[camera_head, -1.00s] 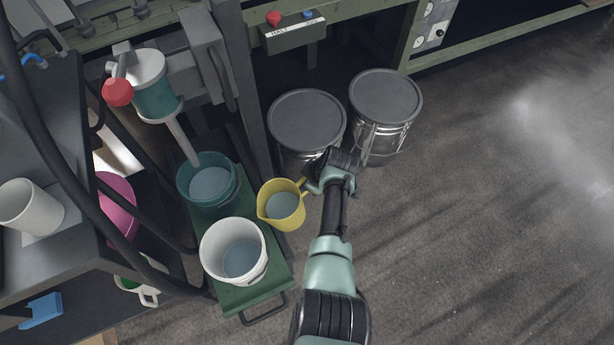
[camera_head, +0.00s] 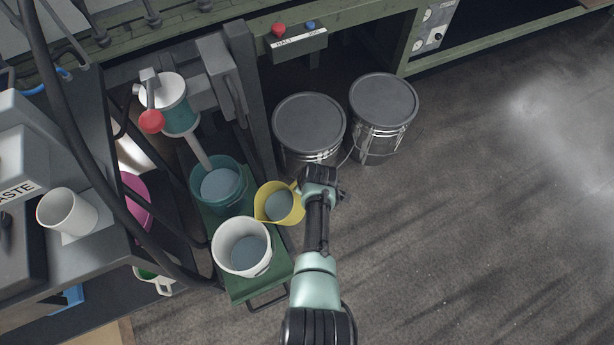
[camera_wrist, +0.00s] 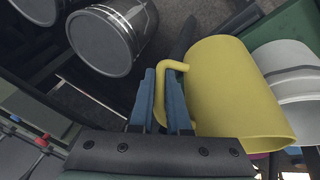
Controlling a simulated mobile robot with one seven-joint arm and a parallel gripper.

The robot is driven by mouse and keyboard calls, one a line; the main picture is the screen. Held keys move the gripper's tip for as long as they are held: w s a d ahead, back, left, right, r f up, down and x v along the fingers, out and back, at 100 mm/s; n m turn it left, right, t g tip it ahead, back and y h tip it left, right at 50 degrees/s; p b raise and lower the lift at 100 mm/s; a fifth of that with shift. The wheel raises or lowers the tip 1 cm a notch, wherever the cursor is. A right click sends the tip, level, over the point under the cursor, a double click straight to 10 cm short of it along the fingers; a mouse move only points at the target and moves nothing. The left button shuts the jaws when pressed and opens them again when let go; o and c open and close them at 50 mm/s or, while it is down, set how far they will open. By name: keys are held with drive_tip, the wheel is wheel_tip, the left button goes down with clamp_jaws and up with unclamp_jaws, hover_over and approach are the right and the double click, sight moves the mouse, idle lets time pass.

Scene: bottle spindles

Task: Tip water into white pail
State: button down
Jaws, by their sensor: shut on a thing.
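A yellow jug (camera_head: 268,211) with water in it is held by its handle in my gripper (camera_head: 301,189). In the wrist view, the blue fingers of my gripper (camera_wrist: 164,103) are shut on the handle of the jug (camera_wrist: 232,95). The white pail (camera_head: 221,262) stands on a green cart, just below and left of the jug in the head view, with water inside. The jug is at the upper right of its rim, and no water stream shows between them. The pail shows partly in the wrist view (camera_wrist: 292,75), behind the jug.
A teal bucket (camera_head: 207,205) with water stands beside the pail under a spout, on the green cart (camera_head: 240,289). Two lidded metal drums (camera_head: 309,122) (camera_head: 384,100) stand behind my gripper. A white cup (camera_head: 68,214) sits on the left machine. Floor on the right is clear.

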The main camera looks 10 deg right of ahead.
sight(292, 186)
drive_tip(key=shift+t+h, duration=0.4)
drive_tip(key=shift+h, duration=0.1)
drive_tip(key=shift+s+a+r+p, duration=0.15)
drive_tip(key=shift+a+r+p, duration=0.05)
drive_tip(key=shift+r+p, duration=0.6)
drive_tip(key=shift+s+a+r+p, duration=0.1)
drive_tip(key=shift+a+r+p, duration=0.15)
drive_tip(key=shift+r+p, duration=0.5)
drive_tip(key=shift+s+a+r+p, duration=0.2)
drive_tip(key=shift+r+p, duration=0.45)
drive_tip(key=shift+p, duration=0.3)
drive_tip(key=shift+s+a+r+n+h+p, duration=0.3)
drive_tip(key=shift+s+a+r+h+p, duration=0.2)
drive_tip(key=shift+a+p, duration=0.2)
drive_tip(key=shift+s+a+r+t+h, duration=0.3)
drive_tip(key=shift+a+t, duration=0.2)
drive_tip(key=shift+t, duration=0.1)
drive_tip(key=shift+s+a+r+h, duration=0.15)
drive_tip(key=shift+a+r+h, duration=0.15)
drive_tip(key=shift+r, duration=0.1)
drive_tip(key=shift+a+t+b, duration=0.1)
drive_tip(key=shift+t+b, duration=0.2)
drive_tip(key=shift+b, duration=0.15)
drive_tip(key=shift+s+a+r+n+t+h+b, duration=0.25)
drive_tip(key=shift+r+n+t+h+b, duration=0.15)
drive_tip(key=shift+r+h+b, duration=0.25)
drive_tip(key=shift+s+a+r+b, duration=0.1)
drive_tip(key=shift+b, duration=0.25)
